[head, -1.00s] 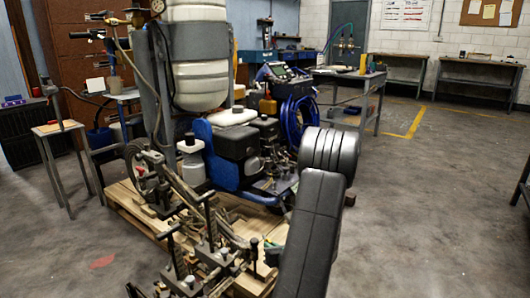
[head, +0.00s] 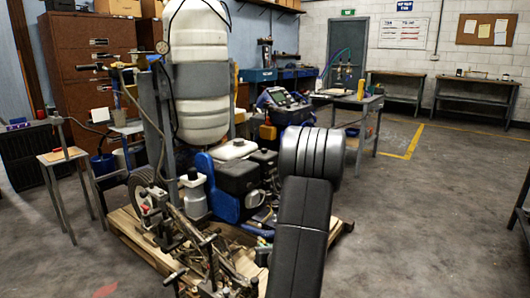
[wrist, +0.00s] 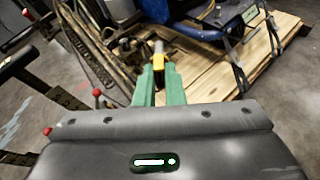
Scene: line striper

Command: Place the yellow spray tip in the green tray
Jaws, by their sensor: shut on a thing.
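In the wrist view my gripper (wrist: 158,72) has two green fingers shut on the yellow spray tip (wrist: 158,60). The tip sits between the fingertips, and a short grey cylindrical piece shows just beyond it. I cannot tell whether that piece belongs to the tip or to the machine behind. In the head view my dark arm covers the gripper, so neither the gripper nor the tip shows there. I cannot make out the green tray in either current view.
The line striper, with its white tank (head: 200,105), stands on a wooden pallet (head: 130,225). Its levers and hoses are close in front of my arm. A small wooden-topped stand (head: 63,155) is at left, a grey workbench (head: 350,98) behind. Open floor lies at right.

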